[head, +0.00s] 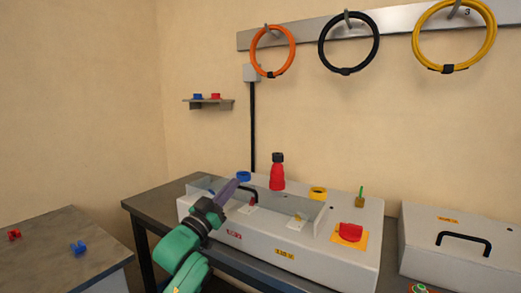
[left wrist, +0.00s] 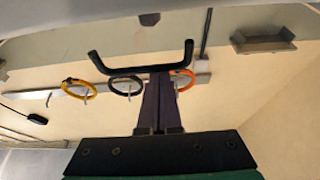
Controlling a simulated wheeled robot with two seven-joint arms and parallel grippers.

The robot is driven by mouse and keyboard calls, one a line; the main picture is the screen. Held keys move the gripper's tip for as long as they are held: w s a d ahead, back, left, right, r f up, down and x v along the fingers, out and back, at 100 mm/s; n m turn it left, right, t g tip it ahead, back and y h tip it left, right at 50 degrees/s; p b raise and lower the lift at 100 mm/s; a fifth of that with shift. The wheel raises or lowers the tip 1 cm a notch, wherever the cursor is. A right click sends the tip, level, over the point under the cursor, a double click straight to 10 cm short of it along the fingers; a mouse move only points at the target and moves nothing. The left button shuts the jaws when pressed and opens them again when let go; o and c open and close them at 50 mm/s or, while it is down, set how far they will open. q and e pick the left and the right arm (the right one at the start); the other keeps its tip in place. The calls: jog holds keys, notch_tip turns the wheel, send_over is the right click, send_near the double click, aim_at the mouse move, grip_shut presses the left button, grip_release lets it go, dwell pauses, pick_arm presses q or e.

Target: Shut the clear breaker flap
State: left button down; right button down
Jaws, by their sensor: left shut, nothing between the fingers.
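The clear breaker flap (head: 290,204) is a see-through panel on the pale machine box (head: 270,238). It looks raised along the top of the box; its exact angle is hard to tell. Its black bar handle (head: 249,188) also shows in the left wrist view (left wrist: 140,69). My left gripper (head: 232,185) has its purple fingers shut and empty, close to the handle. In the left wrist view the fingertips (left wrist: 160,76) overlap the handle's bar; I cannot tell whether they touch. My right gripper is not in view.
A red and black post (head: 277,172), blue ring (head: 243,176), yellow ring (head: 318,193) and red switch (head: 350,232) are at the box. A second box (head: 460,247) with a black handle stands right. A side table (head: 60,245) is left. Coloured coils hang behind.

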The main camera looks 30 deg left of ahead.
pick_arm(q)
jog(key=shift+f, duration=0.1)
jog(key=r+p, duration=0.2)
jog(key=w+r+p, duration=0.1)
jog(key=r+p, duration=0.1)
jog(key=shift+r+p, duration=0.3)
jog(key=shift+p, duration=0.1)
jog(key=f+b+v, duration=0.1)
jog(key=b+v, duration=0.2)
jog(key=v, duration=0.7)
jog(key=shift+f, duration=0.2)
jog(key=shift+w, duration=0.1)
